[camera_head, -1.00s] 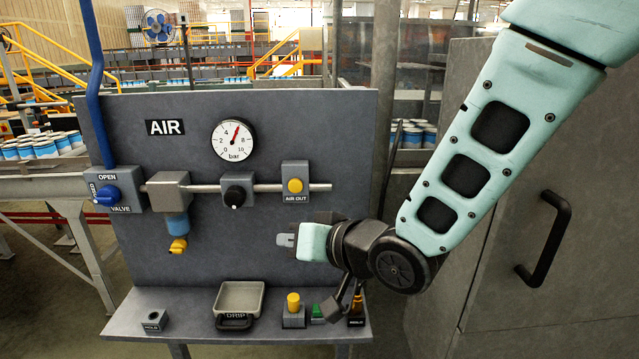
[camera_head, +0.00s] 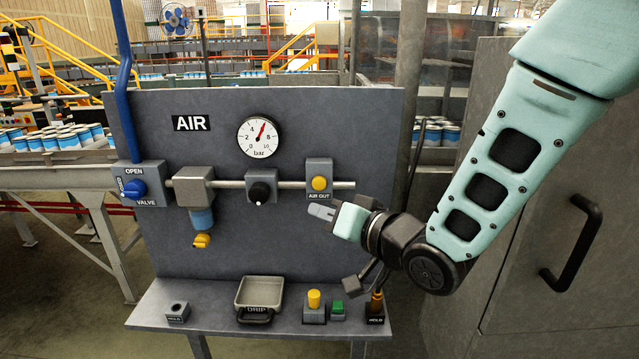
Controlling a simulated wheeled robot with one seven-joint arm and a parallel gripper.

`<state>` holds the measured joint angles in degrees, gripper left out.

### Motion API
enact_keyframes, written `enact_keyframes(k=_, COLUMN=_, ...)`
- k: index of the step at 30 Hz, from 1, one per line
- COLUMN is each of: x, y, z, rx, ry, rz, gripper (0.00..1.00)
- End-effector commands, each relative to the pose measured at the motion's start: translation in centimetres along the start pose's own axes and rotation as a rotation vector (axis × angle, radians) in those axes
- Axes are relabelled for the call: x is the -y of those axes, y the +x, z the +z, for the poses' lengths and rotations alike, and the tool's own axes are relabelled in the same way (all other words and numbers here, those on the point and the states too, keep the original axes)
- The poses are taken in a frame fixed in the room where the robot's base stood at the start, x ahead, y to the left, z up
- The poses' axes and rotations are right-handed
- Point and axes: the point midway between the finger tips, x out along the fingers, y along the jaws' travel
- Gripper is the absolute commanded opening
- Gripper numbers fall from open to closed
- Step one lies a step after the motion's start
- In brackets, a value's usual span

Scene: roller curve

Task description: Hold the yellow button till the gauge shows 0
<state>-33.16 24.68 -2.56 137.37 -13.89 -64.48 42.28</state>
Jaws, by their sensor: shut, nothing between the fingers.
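The yellow button (camera_head: 319,183) sits on a grey box labelled AIR OUT on the upright dark panel (camera_head: 300,120). The round white gauge (camera_head: 259,137), marked in bar, has a red needle that points up and right, between 4 and 8, near 6. My gripper (camera_head: 312,209) is shut and empty. Its grey fingertips are just below the AIR OUT box and appear apart from the button. The button shows in full.
A black knob (camera_head: 260,189) and a blue valve handle (camera_head: 134,189) are on the panel left of the button. A cabinet with a black handle (camera_head: 571,243) stands at right.

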Motion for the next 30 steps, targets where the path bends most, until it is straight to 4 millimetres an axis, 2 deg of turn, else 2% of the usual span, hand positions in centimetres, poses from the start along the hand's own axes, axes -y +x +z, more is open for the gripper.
enact_keyframes(k=6, x=-1.6, y=2.2, z=-1.8, rx=-0.001, ry=-0.001, rz=0.002, gripper=0.0)
enact_keyframes(k=15, x=-3.3, y=4.4, z=-3.2, rx=-0.001, ry=-0.001, rz=0.001, gripper=0.0)
enact_keyframes(k=30, x=-3.6, y=4.9, z=-3.6, rx=0.0, ry=-0.001, rz=0.001, gripper=0.0)
